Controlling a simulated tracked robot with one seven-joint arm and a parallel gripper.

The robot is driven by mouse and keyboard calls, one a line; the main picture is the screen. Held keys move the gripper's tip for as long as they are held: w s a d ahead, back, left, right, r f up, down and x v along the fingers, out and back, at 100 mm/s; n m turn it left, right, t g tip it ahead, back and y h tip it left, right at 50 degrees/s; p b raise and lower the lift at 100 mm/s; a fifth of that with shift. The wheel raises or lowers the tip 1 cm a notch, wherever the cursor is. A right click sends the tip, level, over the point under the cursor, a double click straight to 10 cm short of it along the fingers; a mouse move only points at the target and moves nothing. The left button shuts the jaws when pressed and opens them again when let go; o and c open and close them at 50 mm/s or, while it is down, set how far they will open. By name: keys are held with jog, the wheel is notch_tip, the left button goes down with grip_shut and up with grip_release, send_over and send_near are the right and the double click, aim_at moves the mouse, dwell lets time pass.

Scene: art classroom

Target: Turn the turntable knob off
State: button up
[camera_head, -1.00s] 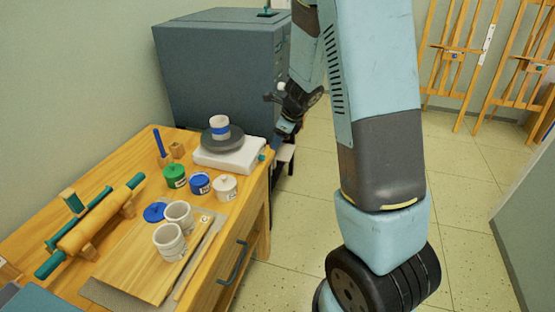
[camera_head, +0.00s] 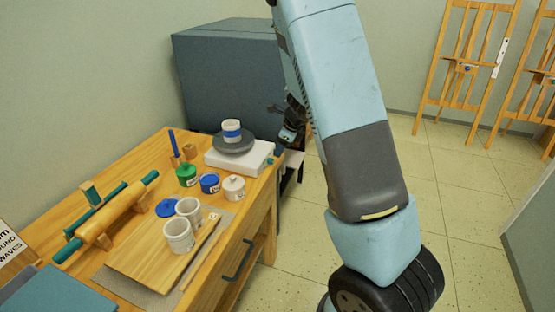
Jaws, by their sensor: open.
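The turntable (camera_head: 257,157) is a white base with a dark grey disc on top, at the far right corner of the wooden table. A white cup with a blue band (camera_head: 232,131) stands upright on the disc. A small teal knob (camera_head: 270,161) shows on the base's right side; its setting is too small to tell. My gripper (camera_head: 277,109) is a dark shape beyond the turntable's right end, between the grey cabinet and my arm. It is open and appears apart from the knob. My arm partly hides it.
The wooden table (camera_head: 150,155) also holds green, blue and white jars (camera_head: 210,183), two pale cups (camera_head: 179,235), a board (camera_head: 150,245) and a rolling pin (camera_head: 105,215). A grey cabinet (camera_head: 225,75) stands behind. Easels (camera_head: 465,70) stand back right. Floor right of the table is clear.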

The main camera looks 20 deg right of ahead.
aim_at(273, 162)
jog(key=shift+x, duration=3.9)
grip_shut()
